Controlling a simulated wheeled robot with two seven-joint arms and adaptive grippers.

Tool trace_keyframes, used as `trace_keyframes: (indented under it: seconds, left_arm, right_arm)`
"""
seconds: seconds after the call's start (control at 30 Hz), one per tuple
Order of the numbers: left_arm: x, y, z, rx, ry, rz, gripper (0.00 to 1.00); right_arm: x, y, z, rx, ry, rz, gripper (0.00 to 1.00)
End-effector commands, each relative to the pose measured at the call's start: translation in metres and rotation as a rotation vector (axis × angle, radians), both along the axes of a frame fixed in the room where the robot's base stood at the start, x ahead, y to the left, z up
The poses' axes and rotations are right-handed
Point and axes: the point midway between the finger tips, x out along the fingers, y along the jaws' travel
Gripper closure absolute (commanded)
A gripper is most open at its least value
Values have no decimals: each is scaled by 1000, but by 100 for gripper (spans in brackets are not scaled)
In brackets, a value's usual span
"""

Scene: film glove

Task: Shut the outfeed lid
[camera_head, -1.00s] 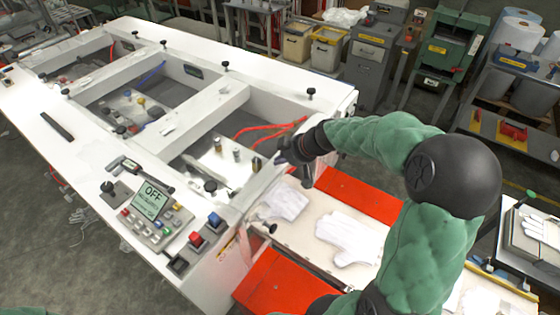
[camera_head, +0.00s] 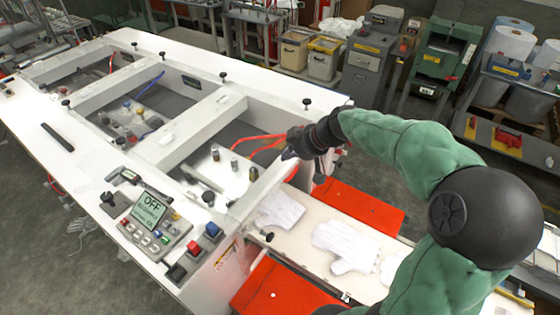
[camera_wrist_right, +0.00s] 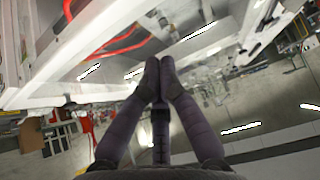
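The outfeed end of the white machine (camera_head: 262,190) is at the middle right of the head view, above a conveyor with white gloves (camera_head: 345,246). A white bar slants across this end. I cannot tell which part is the outfeed lid; the end bay behind the bar looks open from above. My right gripper (camera_head: 287,154) is at the far end of this bar, close to it; contact cannot be told. In the right wrist view its two dark fingers (camera_wrist_right: 160,68) meet at the tips with nothing seen between them. My left gripper is out of view.
A control panel (camera_head: 150,218) reading OFF and red and blue buttons (camera_head: 205,238) sit on the machine's near side. Red flaps (camera_head: 360,205) flank the conveyor. Black knobs (camera_head: 306,103) stand up along the rim. Bins and cabinets stand behind, across a floor gap.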

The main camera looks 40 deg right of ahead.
Motion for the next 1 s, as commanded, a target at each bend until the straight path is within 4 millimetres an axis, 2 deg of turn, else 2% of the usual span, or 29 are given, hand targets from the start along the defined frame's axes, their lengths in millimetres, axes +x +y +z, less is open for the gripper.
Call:
trace_keyframes:
  seconds: [0.2,0.37,0.47,0.67,1.0]
  left_arm:
    - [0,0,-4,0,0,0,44]
    - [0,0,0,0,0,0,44]
    - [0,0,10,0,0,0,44]
    - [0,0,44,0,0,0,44]
    - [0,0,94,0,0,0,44]
  right_arm:
    - [-18,-6,21,-2,0,-1,100]
    - [-21,-5,27,5,16,7,100]
    - [-15,0,31,19,67,29,100]
    - [5,13,38,31,269,79,100]
    - [41,23,48,-105,600,54,100]
